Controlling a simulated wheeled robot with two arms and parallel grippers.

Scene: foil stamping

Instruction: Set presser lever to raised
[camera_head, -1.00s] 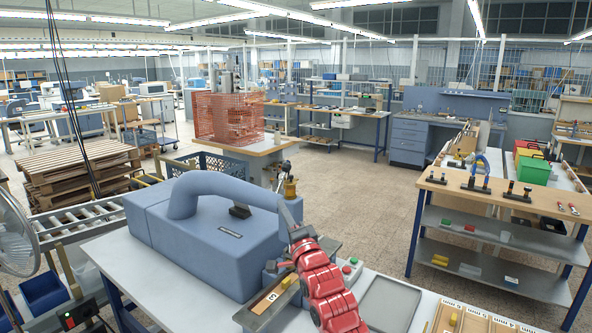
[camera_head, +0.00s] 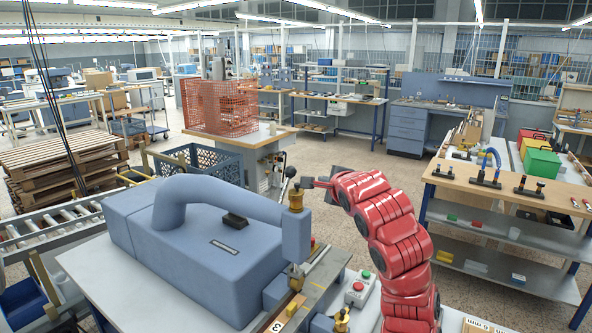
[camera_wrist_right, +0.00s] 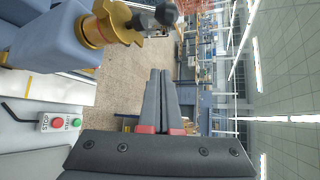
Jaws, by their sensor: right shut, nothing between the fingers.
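The blue-grey stamping machine (camera_head: 200,250) stands on a bench at the left, with a thick arm curving to a head at its right end. A brass fitting (camera_head: 296,197) tops the head, and the presser lever's black knob (camera_head: 290,172) shows just above it. In the right wrist view the brass fitting (camera_wrist_right: 103,25) and black knob (camera_wrist_right: 166,12) are at the top. My right gripper (camera_head: 308,183) is shut and empty, just right of the brass fitting; its closed fingers (camera_wrist_right: 158,72) appear apart from the knob. My left gripper is out of view.
A button box (camera_head: 358,289) with red and green buttons sits on the bench right of the head. A wooden table (camera_head: 500,190) with tools and a green bin stands at the right. Open floor lies behind the machine.

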